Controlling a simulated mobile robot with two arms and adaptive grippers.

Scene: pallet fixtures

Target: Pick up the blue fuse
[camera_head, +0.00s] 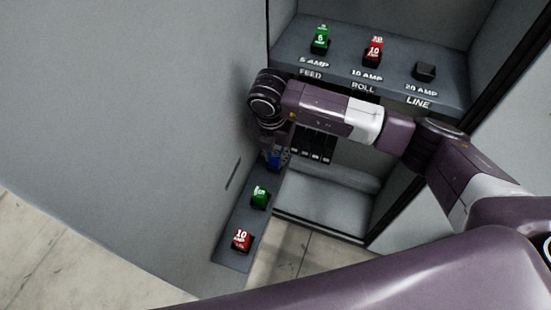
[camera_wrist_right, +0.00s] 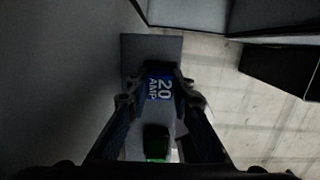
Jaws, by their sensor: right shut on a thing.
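The blue fuse (camera_wrist_right: 158,88), marked 20 AMP, sits between the fingers of my right gripper (camera_wrist_right: 157,92) in the right wrist view. The gripper is shut on it. In the head view the blue fuse (camera_head: 273,160) shows only partly below my right wrist, at the far end of the narrow shelf (camera_head: 232,255). I cannot tell whether the fuse still touches the shelf. My left gripper is not in view.
A green fuse (camera_head: 260,197) and a red 10 AMP fuse (camera_head: 242,240) stand on the same shelf. The cabinet panel (camera_head: 340,60) holds a green fuse (camera_head: 321,40) at FEED, a red fuse (camera_head: 374,50) at ROLL and a black socket (camera_head: 425,71) at LINE, with no fuse in it.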

